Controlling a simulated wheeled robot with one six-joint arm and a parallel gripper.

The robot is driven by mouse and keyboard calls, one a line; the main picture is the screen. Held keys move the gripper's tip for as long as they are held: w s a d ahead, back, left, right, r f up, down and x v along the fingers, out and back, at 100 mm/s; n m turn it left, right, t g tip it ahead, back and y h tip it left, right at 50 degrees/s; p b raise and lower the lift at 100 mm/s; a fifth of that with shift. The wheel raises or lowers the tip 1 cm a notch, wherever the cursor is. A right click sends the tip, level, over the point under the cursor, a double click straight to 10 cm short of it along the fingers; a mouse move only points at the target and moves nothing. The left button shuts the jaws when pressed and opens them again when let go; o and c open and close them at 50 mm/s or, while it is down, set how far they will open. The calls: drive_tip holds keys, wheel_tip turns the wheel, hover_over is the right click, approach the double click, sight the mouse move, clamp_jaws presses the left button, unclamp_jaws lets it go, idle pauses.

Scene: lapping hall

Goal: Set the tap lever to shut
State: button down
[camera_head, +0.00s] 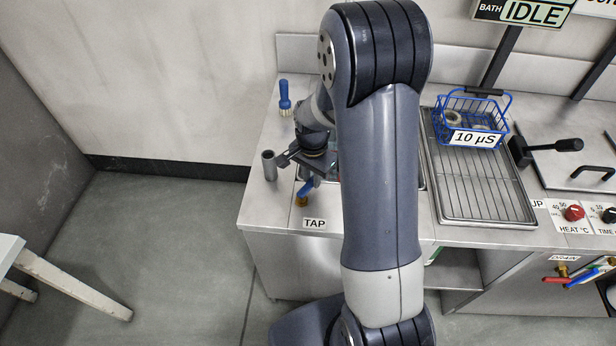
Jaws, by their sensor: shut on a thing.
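The tap (300,201) is a small brass fitting near the bench's front left edge, behind the label TAP (314,223). Its blue lever (306,187) rises from the brass body, slanting up to the right. My gripper (308,178) is over the tap, pointing down, with its fingers shut on the upper part of the blue lever. The fingertips and the lever's upper end are partly hidden by the gripper body.
A grey metal cylinder (269,166) stands just left of my gripper, and a blue brush (285,98) behind it. Right of my arm are a slatted drainer (460,205), a blue basket (450,137) labelled 10 µS and a lidded bath (570,165).

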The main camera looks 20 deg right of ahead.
drive_tip(key=m, duration=0.2)
drive_tip(key=s+m+b, duration=0.1)
drive_tip(key=m, duration=0.1)
drive_tip(key=s+m, duration=0.1)
drive_tip(key=shift+d+m+b, duration=0.3)
drive_tip(key=shift+d+m, duration=0.1)
drive_tip(key=s+m, duration=0.1)
drive_tip(key=m, duration=0.2)
drive_tip(key=shift+s+b, duration=0.2)
drive_tip(key=shift+b, duration=0.15)
drive_tip(key=shift+s+a+m, duration=0.1)
drive_tip(key=shift+s+m, duration=0.15)
drive_tip(key=shift+m, duration=0.55)
drive_tip(key=shift+s+a+m, duration=0.1)
drive_tip(key=shift+s+m, duration=0.15)
drive_tip(key=shift+m, duration=0.55)
drive_tip(key=c, duration=1.3)
unclamp_jaws()
wheel_tip(320, 180, up, 11)
drive_tip(key=shift+f, duration=0.1)
